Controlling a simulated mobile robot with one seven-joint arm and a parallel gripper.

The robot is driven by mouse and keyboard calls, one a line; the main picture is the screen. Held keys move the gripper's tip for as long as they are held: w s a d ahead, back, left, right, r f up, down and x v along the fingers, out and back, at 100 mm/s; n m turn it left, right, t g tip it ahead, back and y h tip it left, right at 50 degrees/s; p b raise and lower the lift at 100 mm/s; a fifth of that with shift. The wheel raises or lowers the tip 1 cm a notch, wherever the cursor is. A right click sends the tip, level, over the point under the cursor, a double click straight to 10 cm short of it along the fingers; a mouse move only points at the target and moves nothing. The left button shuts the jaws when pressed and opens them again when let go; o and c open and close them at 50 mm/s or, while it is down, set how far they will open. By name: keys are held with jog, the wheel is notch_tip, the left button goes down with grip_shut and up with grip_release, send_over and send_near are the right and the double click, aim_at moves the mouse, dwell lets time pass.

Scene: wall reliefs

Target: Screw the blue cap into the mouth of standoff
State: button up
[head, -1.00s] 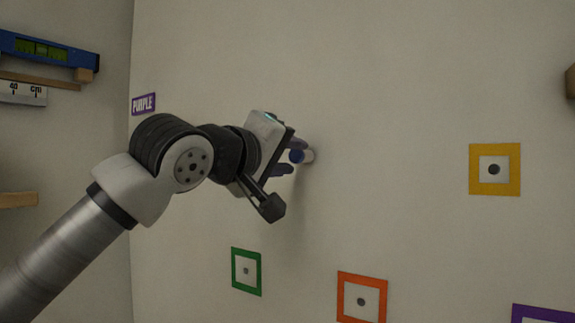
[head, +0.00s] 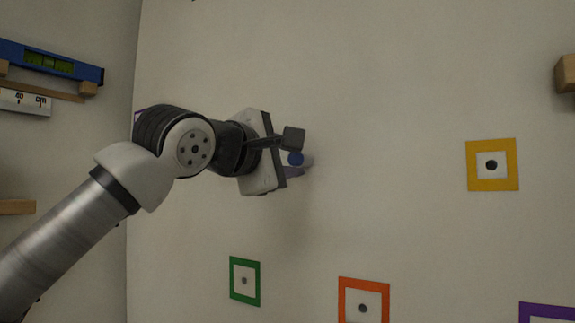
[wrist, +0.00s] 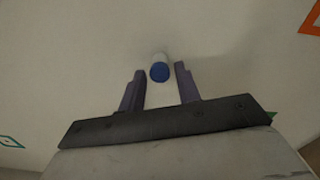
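The blue cap (wrist: 159,73) sits at the outer end of the white standoff (wrist: 159,56), which sticks out from the wall; both also show in the head view, the cap (head: 295,158) and the standoff (head: 307,160) partly hidden by my wrist. How deep the cap sits in the mouth I cannot tell. My gripper (wrist: 159,69) is open, with a purple-grey finger on each side of the cap and a visible gap at each. In the head view my gripper (head: 296,163) is close to the wall.
On the wall are flat square frames with dark centres: yellow (head: 492,165), green (head: 244,281), orange (head: 363,301) and purple (head: 545,311). A blue level (head: 50,62) and a ruler (head: 24,102) are at the left. A wooden block (head: 566,74) juts in at right.

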jog(key=c, duration=0.6)
jog(key=m+p, duration=0.2)
jog(key=shift+r+m, duration=0.2)
jog(key=shift+m, duration=0.1)
jog(key=shift+f+m+p, duration=0.2)
jog(key=shift+m+p, duration=0.15)
jog(key=shift+m, duration=0.95)
jog(key=shift+r+m+p, duration=0.15)
jog(key=shift+m+p, duration=0.35)
jog(key=shift+m, duration=0.1)
jog(key=m+p, duration=0.1)
jog(key=m, duration=0.1)
jog(key=shift+m, duration=0.3)
jog(key=shift+f+m, duration=0.2)
jog(key=shift+m, duration=0.5)
jog(key=shift+w+p, duration=0.1)
jog(key=shift+p, duration=0.3)
